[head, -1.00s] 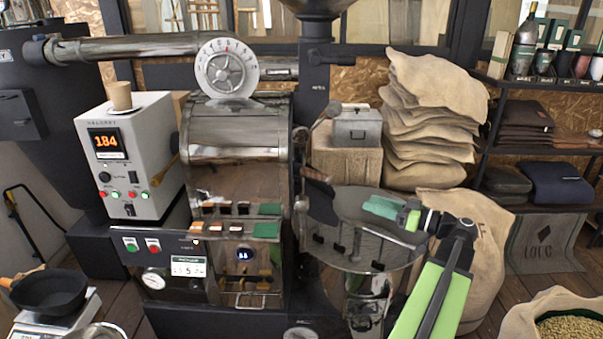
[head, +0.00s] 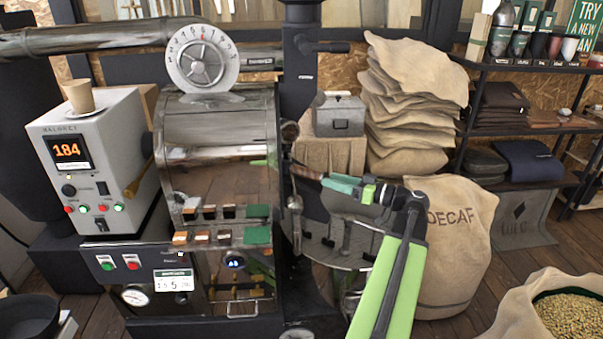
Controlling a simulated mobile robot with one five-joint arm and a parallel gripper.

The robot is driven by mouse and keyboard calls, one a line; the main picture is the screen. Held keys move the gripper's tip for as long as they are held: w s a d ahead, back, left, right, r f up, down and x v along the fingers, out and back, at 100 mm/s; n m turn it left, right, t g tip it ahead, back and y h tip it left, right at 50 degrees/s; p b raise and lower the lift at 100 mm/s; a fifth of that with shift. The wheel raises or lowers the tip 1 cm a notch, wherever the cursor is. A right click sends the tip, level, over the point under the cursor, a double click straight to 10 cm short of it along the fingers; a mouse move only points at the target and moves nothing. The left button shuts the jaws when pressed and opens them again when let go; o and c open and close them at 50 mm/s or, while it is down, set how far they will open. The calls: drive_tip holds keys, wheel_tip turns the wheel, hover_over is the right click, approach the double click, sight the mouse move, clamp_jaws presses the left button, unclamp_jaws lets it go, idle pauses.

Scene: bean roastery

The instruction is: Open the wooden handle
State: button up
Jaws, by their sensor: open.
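A wooden handle (head: 306,172) sticks out to the right from the front of the steel roaster drum (head: 215,135), above the round cooling tray (head: 345,262). My green and black gripper (head: 328,181) reaches in from the right, its fingertips at the handle's right end. The gripper is open. The gap between its fingers is hard to make out, so I cannot tell whether the handle's tip is between them or just touching. A second wooden handle (head: 140,176) is on the drum's left side, away from my gripper.
A grey control box (head: 95,165) with a paper cup (head: 79,96) on top stands left. A metal box (head: 338,114) and stacked sacks (head: 408,110) are behind my arm. A DECAF sack (head: 450,245) stands close on the right. A bean sack (head: 565,315) is front right.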

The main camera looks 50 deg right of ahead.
sight(304, 173)
drive_tip(key=x, duration=1)
drive_tip(key=shift+w+a, duration=0.15)
drive_tip(key=shift+w, duration=0.15)
clamp_jaws()
idle(0.8)
